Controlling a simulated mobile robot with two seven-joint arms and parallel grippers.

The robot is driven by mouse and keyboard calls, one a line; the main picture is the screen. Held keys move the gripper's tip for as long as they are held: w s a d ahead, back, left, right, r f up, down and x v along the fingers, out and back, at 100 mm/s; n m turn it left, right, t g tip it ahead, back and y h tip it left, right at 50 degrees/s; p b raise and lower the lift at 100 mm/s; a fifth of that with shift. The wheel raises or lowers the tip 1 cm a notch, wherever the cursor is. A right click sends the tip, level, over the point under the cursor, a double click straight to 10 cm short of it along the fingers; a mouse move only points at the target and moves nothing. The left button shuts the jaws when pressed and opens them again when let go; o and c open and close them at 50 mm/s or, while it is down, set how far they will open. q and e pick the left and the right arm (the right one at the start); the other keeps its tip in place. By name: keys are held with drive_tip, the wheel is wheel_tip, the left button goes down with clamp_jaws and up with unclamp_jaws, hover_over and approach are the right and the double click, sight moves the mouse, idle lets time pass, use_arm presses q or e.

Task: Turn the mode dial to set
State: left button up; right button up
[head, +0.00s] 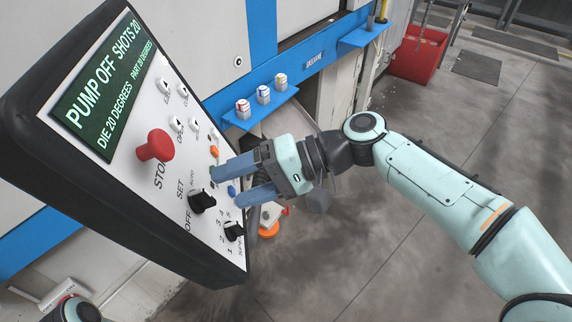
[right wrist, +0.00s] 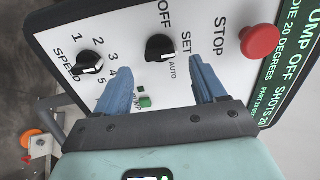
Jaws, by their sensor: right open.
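The mode dial (head: 201,201) is a black knob on the slanted white control panel (head: 150,190), beside the labels OFF, SET and AUTO. In the right wrist view the mode dial (right wrist: 160,48) lies just beyond and between the fingertips. The right wrist view shows the fingers (right wrist: 160,65) spread apart, with no clear contact with the dial. My left gripper is not in view.
The red STOP button (head: 154,146) and a green screen (head: 102,82) are above the dial. The black speed dial (head: 233,231) is below it. Several small buttons sit near the fingers. A blue shelf (head: 250,118) with small containers stands behind. Open floor lies to the right.

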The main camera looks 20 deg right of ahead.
drive_tip(key=v, duration=0.8)
drive_tip(key=shift+d, duration=0.35)
drive_tip(key=shift+r, duration=0.1)
